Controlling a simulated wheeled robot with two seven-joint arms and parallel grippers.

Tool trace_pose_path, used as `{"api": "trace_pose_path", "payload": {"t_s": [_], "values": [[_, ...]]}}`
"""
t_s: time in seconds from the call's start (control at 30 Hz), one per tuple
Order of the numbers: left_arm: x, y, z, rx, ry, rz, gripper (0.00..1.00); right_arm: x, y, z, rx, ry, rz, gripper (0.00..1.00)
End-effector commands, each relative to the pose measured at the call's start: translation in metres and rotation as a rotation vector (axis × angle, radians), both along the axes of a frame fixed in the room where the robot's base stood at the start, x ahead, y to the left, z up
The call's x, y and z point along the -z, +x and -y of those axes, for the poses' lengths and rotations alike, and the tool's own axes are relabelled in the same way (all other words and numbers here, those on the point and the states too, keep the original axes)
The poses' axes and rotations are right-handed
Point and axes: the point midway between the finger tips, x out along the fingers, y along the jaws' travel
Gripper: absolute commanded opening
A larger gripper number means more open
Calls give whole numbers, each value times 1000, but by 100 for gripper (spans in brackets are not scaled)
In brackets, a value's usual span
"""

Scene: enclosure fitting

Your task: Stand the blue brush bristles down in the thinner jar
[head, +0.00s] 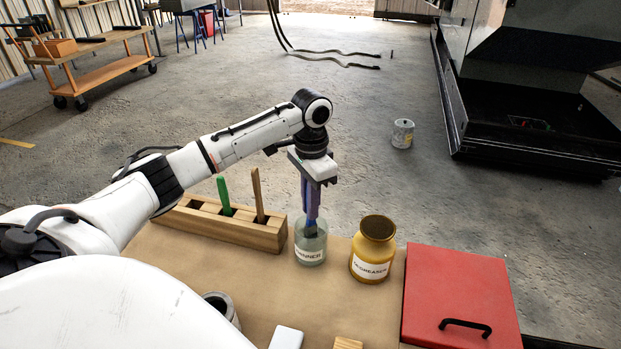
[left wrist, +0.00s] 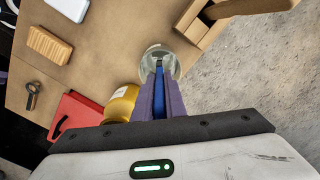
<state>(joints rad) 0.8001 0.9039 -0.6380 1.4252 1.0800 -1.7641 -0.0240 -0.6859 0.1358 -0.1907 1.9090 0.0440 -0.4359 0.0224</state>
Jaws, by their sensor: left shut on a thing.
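The thinner jar (head: 310,248), clear glass with a white label, stands on the brown-topped table beside the degreaser jar. My left gripper (head: 311,208) is directly above it, pointing down, shut on the blue brush (head: 307,222). The brush is upright and its lower end with the dark bristles is inside the jar's mouth. Whether the bristles touch the bottom is hard to tell. In the left wrist view the blue handle (left wrist: 159,88) lies between the purple fingers, over the round jar mouth (left wrist: 160,58). My right gripper is not in view.
A wooden holder (head: 265,238) with a green-handled brush (head: 223,195) and a brown-handled brush (head: 257,192) stands left of the jar. The amber degreaser jar (head: 373,250) stands close on the right. A red box (head: 460,290) is further right.

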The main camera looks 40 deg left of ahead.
Motion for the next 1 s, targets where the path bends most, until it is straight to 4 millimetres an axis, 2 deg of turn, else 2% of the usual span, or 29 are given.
{"api": "trace_pose_path", "payload": {"t_s": [0.07, 0.1, 0.2, 0.23, 0.57, 0.67, 1.0], "values": [[0, 0, 0, 0, 0, 0, 0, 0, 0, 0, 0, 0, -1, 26], [0, 0, 0, 0, 0, 0, 14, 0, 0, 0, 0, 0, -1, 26], [0, 0, 0, 0, 0, 0, 31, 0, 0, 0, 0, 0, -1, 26], [0, 0, 0, 0, 0, 0, 32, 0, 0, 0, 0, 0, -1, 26], [-4, 1, 0, 0, -1, 2, 32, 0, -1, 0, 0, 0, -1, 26], [-16, 1, 0, 0, -1, 4, 32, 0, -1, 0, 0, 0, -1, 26], [-81, 1, 1, 1, -1, 4, 32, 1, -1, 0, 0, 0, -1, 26]]}}
